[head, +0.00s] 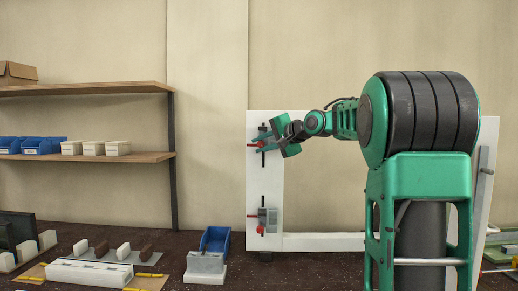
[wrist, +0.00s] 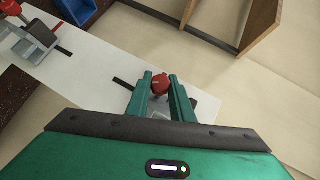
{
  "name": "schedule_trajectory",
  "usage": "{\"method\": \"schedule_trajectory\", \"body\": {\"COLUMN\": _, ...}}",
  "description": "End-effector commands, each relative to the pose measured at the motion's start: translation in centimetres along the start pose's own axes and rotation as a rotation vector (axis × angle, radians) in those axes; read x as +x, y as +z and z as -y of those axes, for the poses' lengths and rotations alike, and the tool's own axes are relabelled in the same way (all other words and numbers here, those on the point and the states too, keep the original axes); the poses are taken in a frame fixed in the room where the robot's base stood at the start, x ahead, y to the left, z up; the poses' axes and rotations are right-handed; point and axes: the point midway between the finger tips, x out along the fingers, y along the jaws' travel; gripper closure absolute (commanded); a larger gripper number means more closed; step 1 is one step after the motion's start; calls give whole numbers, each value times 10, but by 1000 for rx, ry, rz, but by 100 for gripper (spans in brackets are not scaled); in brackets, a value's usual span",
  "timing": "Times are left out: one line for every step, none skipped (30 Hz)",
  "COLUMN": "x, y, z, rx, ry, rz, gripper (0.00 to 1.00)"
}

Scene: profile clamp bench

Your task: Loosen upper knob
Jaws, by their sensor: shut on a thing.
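The white upright board (head: 265,180) carries two clamps, one above the other. The upper red knob (wrist: 160,84) shows in the wrist view between the two green fingers of my gripper (wrist: 160,80). My gripper, also in the head view (head: 264,140), is shut on this knob. In the head view the hand and fingers hide most of the upper clamp, and a thin red part sticks out at its left. The lower clamp (head: 269,216) is grey with a red knob (head: 260,229); it also shows at the upper left of the wrist view (wrist: 35,40).
A blue bin (head: 216,240) and a grey block on a white base (head: 205,265) stand on the dark bench left of the board. Wooden shelves (head: 85,157) with blue bins and white boxes stand further left. The wall area between shelves and board is clear.

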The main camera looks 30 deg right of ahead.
Motion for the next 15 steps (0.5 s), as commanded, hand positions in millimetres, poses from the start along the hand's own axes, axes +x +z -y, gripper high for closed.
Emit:
{"method": "schedule_trajectory", "body": {"x": 1, "y": 2, "z": -2, "rx": -15, "ry": 21, "rz": 4, "gripper": 100}}
{"method": "schedule_trajectory", "body": {"x": 1, "y": 2, "z": -2, "rx": -24, "ry": 30, "rz": 3, "gripper": 100}}
{"method": "schedule_trajectory", "body": {"x": 1, "y": 2, "z": -2, "rx": -35, "ry": 43, "rz": 3, "gripper": 100}}
{"method": "schedule_trajectory", "body": {"x": 1, "y": 2, "z": -2, "rx": -42, "ry": 49, "rz": 3, "gripper": 100}}
{"method": "schedule_trajectory", "body": {"x": 1, "y": 2, "z": -3, "rx": -48, "ry": 57, "rz": 3, "gripper": 100}}
{"method": "schedule_trajectory", "body": {"x": 1, "y": 2, "z": -3, "rx": -56, "ry": 65, "rz": 3, "gripper": 100}}
{"method": "schedule_trajectory", "body": {"x": 1, "y": 2, "z": -3, "rx": -61, "ry": 69, "rz": 3, "gripper": 100}}
{"method": "schedule_trajectory", "body": {"x": 1, "y": 2, "z": -3, "rx": -66, "ry": 74, "rz": 2, "gripper": 100}}
{"method": "schedule_trajectory", "body": {"x": 1, "y": 2, "z": -3, "rx": -70, "ry": 79, "rz": 2, "gripper": 100}}
{"method": "schedule_trajectory", "body": {"x": 1, "y": 2, "z": -3, "rx": -73, "ry": 82, "rz": 2, "gripper": 100}}
{"method": "schedule_trajectory", "body": {"x": 1, "y": 2, "z": -3, "rx": -75, "ry": 85, "rz": 2, "gripper": 100}}
{"method": "schedule_trajectory", "body": {"x": 1, "y": 2, "z": -4, "rx": -77, "ry": 87, "rz": 2, "gripper": 100}}
{"method": "schedule_trajectory", "body": {"x": 1, "y": 2, "z": -4, "rx": -78, "ry": 88, "rz": 3, "gripper": 100}}
{"method": "schedule_trajectory", "body": {"x": 1, "y": 2, "z": -4, "rx": -78, "ry": 89, "rz": 3, "gripper": 100}}
{"method": "schedule_trajectory", "body": {"x": 1, "y": 2, "z": -4, "rx": -78, "ry": 89, "rz": 3, "gripper": 100}}
